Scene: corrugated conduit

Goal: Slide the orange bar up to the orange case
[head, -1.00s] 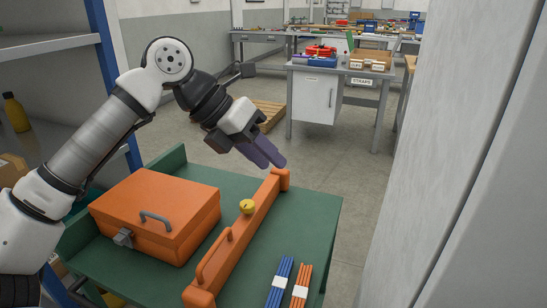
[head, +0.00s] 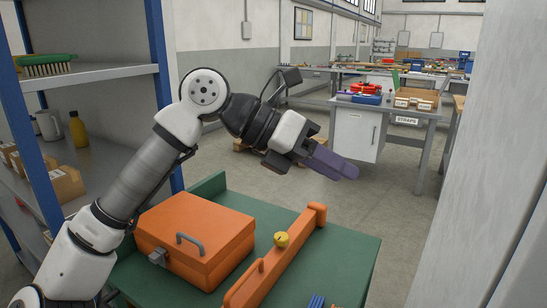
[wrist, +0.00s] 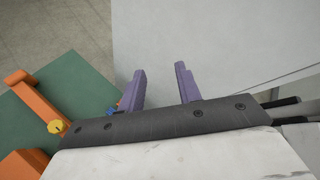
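The orange bar (head: 295,240) lies on the green table (head: 345,262), with a raised block at its far end, a handle at its near end and a yellow knob (head: 281,240) beside it or on it. The orange case (head: 198,237), with a grey handle and latch, sits left of the bar with a strip of table between them. In the wrist view the bar (wrist: 35,97) is at the left edge. My gripper (head: 340,166) is in the air above and beyond the bar's far end. Its purple fingers stand apart in the wrist view (wrist: 161,90), with nothing between them.
A shelf (head: 95,160) with bottles and boxes stands at the left. A pale wall or panel (head: 480,200) rises close on the right. Blue sticks (head: 316,301) lie on the table's near part. A workbench (head: 390,108) stands farther back, across open floor.

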